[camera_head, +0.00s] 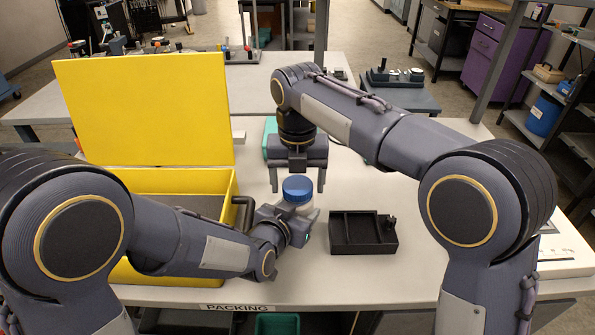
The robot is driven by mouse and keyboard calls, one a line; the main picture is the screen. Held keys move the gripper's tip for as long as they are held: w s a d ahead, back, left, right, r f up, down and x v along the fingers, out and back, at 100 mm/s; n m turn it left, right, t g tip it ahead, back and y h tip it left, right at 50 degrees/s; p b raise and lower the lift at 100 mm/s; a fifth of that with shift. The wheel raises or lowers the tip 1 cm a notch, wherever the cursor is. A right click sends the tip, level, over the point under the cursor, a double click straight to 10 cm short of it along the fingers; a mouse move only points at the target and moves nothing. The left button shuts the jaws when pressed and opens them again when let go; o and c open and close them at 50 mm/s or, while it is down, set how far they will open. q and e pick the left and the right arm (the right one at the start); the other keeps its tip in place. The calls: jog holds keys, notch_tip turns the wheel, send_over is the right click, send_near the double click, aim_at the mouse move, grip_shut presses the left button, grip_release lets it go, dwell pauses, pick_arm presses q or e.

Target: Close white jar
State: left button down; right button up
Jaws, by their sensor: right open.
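The white jar (298,208) is upright near the middle of the white table, mostly hidden by my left gripper. A blue lid (298,187) sits on top of it; whether it is fully seated I cannot tell. My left gripper (301,214) reaches in from the lower left, with its fingers around the jar body. My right gripper (298,183) points straight down over the jar. Its fingers are spread wide, one on each side of the lid, with visible gaps between them and the lid.
A large yellow box (160,183) with its lid raised stands left of the jar. A black divided tray (362,247) lies to the right. A teal item (268,135) is behind my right gripper. The table (440,250) has bare space to the right of the tray.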

jog(key=shift+c, duration=0.4)
jog(key=c, duration=0.9)
jog(key=m, duration=0.7)
jog(key=shift+a, duration=0.1)
jog(key=m, duration=0.6)
jog(key=o, duration=1.1)
